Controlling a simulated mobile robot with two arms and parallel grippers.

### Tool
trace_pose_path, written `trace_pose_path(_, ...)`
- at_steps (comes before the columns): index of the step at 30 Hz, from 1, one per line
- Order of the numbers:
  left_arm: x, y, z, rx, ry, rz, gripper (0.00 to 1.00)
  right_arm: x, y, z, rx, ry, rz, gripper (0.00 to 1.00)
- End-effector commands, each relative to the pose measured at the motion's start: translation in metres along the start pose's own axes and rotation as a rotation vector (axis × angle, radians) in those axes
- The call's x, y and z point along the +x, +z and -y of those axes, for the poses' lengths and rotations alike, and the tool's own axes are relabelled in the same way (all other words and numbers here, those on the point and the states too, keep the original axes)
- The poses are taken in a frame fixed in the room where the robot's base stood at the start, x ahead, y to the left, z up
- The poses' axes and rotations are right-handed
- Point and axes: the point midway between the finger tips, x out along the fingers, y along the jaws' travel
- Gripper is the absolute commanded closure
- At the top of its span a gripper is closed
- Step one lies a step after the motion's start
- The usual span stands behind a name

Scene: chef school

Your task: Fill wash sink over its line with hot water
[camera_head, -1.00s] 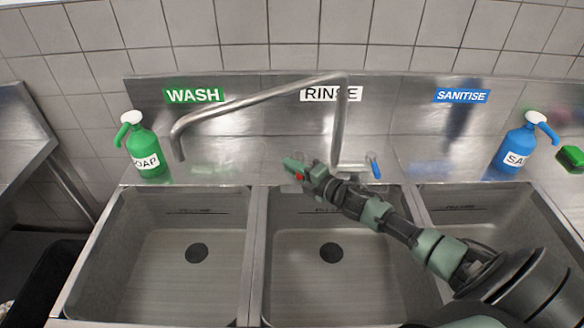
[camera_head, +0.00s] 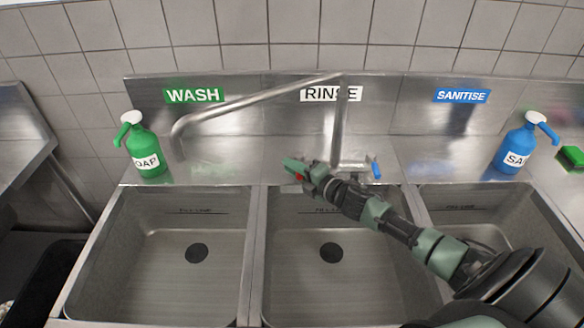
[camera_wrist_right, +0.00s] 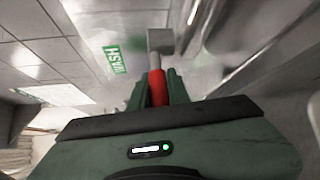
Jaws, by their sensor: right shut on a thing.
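The metal wash sink (camera_head: 150,290) is at the left under the green WASH sign (camera_head: 194,95). Its drain (camera_head: 197,253) and fill-line mark (camera_head: 195,211) show, and I see no water in it. The tap's spout (camera_head: 250,103) reaches left from its upright pipe, its end over the back of the wash sink. My right gripper (camera_head: 297,170) is by the tap base, behind the middle sink. In the right wrist view it is shut on a red tap handle (camera_wrist_right: 157,86). The blue handle (camera_head: 376,170) sits right of the pipe. My left gripper is not in view.
The rinse sink (camera_head: 290,300) in the middle and the sanitise sink (camera_head: 520,205) at right show no clear water. A green soap bottle (camera_head: 146,155) stands behind left, a blue bottle (camera_head: 515,150) and green sponge (camera_head: 571,158) at right.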

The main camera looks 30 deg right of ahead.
Motion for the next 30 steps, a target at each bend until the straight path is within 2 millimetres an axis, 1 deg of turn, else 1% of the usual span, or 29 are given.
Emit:
trace_pose_path(7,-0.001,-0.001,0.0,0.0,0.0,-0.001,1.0,0.001,-0.003,0.001,0.005,-0.003,0.018,1.0)
trace_pose_path(11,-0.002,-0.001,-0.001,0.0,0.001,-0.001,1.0,0.006,-0.006,0.0,0.024,-0.014,0.11,1.0)
trace_pose_path(16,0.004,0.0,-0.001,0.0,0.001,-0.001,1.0,0.014,-0.006,0.001,0.043,-0.035,0.256,1.0)
trace_pose_path(21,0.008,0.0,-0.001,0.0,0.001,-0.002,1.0,0.017,-0.005,0.0,0.049,-0.049,0.334,1.0)
trace_pose_path(30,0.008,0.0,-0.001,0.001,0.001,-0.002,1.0,0.016,-0.004,-0.001,0.048,-0.052,0.343,1.0)
